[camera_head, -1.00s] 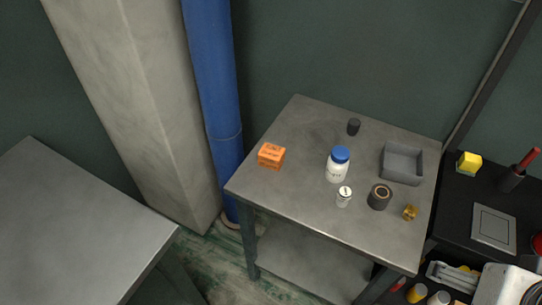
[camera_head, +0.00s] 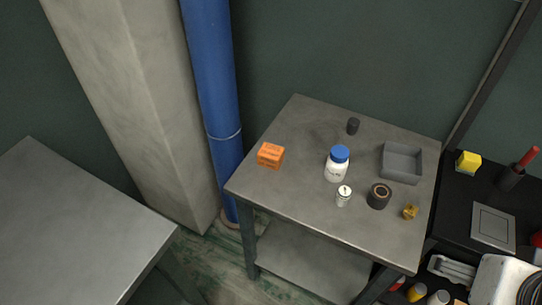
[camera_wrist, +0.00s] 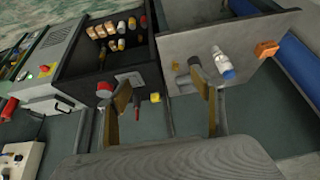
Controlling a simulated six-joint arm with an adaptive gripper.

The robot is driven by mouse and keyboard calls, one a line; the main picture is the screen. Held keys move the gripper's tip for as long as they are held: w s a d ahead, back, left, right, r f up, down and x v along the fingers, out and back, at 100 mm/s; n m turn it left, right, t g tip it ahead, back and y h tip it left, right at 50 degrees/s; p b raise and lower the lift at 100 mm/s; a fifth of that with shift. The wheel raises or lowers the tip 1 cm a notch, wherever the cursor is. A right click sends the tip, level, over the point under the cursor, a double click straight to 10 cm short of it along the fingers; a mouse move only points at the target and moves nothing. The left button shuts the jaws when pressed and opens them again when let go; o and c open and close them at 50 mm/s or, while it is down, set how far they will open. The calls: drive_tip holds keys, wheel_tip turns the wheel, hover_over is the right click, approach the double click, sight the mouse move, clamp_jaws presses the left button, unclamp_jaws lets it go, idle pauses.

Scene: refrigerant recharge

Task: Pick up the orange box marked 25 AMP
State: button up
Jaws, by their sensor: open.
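The orange box (camera_head: 270,155) with dark printing sits on the left part of the grey metal table; its lettering is too small to read. In the wrist view the orange box (camera_wrist: 267,49) is at the upper right, near the edge of the table. My gripper (camera_wrist: 166,98) is open and empty, its two tan-padded fingers wide apart. It is well away from the orange box, which lies up and to the right of the fingers in the wrist view.
A blue pipe (camera_head: 210,80) rises behind the table's left side.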

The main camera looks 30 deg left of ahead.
drive_tip(key=w+a+r+n+t+y, duration=0.1)
drive_tip(key=w+a+r+t+y, duration=0.2)
drive_tip(key=w+a, duration=1.35)
drive_tip(key=w+a+f+t+y, duration=0.1)
drive_tip(key=w+a+f, duration=0.2)
drive_tip(key=w+a, duration=0.35)
drive_tip(key=w+a+f+t+y, duration=0.1)
drive_tip(key=w+a+f, duration=0.2)
drive_tip(key=w+a, duration=0.35)
drive_tip(key=m+t+h, duration=0.1)
drive_tip(key=t+h, duration=0.1)
drive_tip(key=t, duration=0.3)
hover_over(268, 158)
drive_tip(key=d, duration=0.1)
wheel_tip(268, 158, down, 16)
drive_tip(key=s+f, duration=0.1)
drive_tip(key=s, duration=0.1)
drive_tip(key=s+f+t+h, duration=0.1)
drive_tip(key=s+f, duration=0.1)
drive_tip(key=s+f+t, duration=0.1)
drive_tip(key=s+f, duration=0.1)
drive_tip(key=shift+a+f+n, duration=0.25)
drive_tip(key=shift+n, duration=0.15)
drive_tip(key=shift+s+f+h, duration=0.2)
drive_tip(key=shift+s+h, duration=0.1)
drive_tip(key=shift+s, duration=0.05)
drive_tip(key=shift+w, duration=0.15)
